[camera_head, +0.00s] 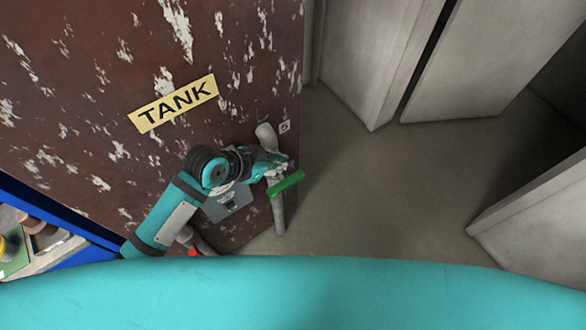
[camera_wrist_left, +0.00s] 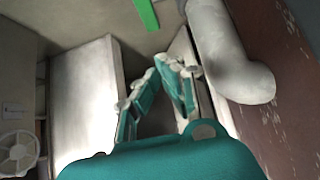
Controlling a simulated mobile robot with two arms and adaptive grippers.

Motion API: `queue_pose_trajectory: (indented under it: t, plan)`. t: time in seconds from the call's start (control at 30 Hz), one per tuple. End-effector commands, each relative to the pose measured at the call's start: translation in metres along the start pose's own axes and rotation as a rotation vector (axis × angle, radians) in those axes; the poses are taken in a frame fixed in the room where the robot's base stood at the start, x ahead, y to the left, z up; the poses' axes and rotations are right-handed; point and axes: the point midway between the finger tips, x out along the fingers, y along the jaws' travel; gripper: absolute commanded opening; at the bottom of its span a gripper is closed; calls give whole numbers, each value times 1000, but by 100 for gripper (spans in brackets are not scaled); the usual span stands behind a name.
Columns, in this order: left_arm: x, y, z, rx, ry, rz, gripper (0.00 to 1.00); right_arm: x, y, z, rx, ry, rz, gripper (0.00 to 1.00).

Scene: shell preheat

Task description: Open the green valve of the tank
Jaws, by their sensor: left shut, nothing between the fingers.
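The brown, peeling tank (camera_head: 85,100) fills the upper left of the head view, with a yellow TANK label (camera_head: 172,103). A grey pipe (camera_head: 278,217) comes out of its right side and points down. The green valve handle (camera_head: 287,183) is a flat bar at this pipe. My left gripper (camera_head: 280,163) is shut and empty, close beside the pipe and just above the handle in the head view. In the left wrist view the gripper's fingertips (camera_wrist_left: 172,62) are near the green handle (camera_wrist_left: 146,13), with a visible gap, and the pipe (camera_wrist_left: 225,55) is to their right. My right gripper is not in view.
A small red part (camera_head: 193,251) shows beside my left arm, low on the tank. A blue-edged table (camera_head: 60,222) with items is at the lower left. Grey cabinets or panels (camera_head: 480,60) stand at the right. The floor (camera_head: 390,190) between is clear. A handwheel (camera_wrist_left: 18,152) shows in the wrist view.

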Motion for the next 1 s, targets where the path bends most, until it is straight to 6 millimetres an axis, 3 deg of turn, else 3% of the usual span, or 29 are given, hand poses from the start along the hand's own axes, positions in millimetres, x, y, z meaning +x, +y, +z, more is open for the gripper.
queue_pose_trajectory:
  t: [0.27,0.4,0.63,1.0]
  plan:
    - [61,1,-1,-3,-1,2,0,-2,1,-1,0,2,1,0]
    - [78,1,15,-3,-4,1,0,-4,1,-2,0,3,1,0]
    - [90,1,28,-2,-1,0,0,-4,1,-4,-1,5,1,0]
    - [91,0,29,-1,-2,0,0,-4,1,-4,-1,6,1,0]
